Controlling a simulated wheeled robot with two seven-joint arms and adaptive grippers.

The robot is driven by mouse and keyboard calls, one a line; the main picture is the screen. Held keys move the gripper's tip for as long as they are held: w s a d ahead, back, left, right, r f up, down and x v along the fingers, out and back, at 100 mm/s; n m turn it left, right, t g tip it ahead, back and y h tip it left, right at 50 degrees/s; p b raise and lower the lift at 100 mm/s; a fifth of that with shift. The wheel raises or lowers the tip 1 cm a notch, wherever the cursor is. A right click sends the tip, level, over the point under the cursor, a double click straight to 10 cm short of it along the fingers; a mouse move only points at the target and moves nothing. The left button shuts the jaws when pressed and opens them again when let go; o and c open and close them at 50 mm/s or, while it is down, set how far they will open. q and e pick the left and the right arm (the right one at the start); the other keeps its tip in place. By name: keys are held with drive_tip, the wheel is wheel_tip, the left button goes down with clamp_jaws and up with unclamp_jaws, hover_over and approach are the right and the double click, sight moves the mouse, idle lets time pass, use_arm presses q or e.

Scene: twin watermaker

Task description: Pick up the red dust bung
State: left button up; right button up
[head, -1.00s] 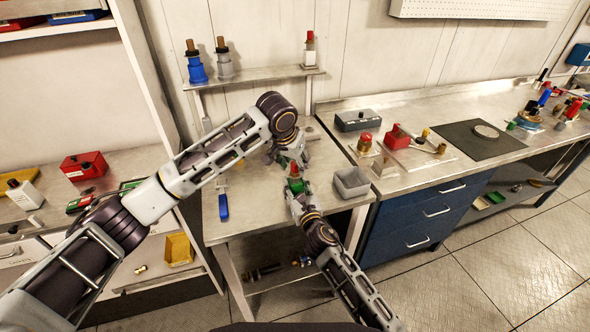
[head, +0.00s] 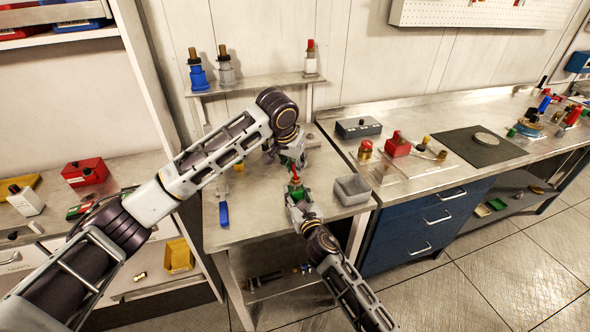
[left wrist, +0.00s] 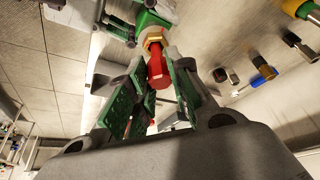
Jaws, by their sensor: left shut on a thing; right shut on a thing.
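The red dust bung (left wrist: 158,72) sits upright between the green-padded fingers of my left gripper (left wrist: 155,98) in the left wrist view. The fingers are shut on it. Its far end meets a brass hex collar (left wrist: 153,40) on a green fitting (left wrist: 150,22). My right gripper is shut on this green fitting. In the head view my left gripper (head: 292,163) is just above my right gripper (head: 297,190), over the front table. A small bit of red (head: 296,178) shows between them; the rest is hidden by the fingers.
A blue-handled tool (head: 224,214) lies left. The back shelf (head: 262,84) holds several capped fittings. The right bench carries a red block (head: 398,147) and a dark mat (head: 470,152).

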use_arm(q)
wheel_tip(320, 180, up, 7)
drive_tip(key=shift+r, duration=0.2)
idle(0.6)
clamp_jaws()
use_arm(e)
drive_tip(key=o, duration=1.4)
drive_tip(key=shift+s, duration=0.15)
drive_tip(key=v, duration=1.1)
drive_tip(key=shift+s, duration=0.3)
drive_tip(key=shift+d, duration=0.15)
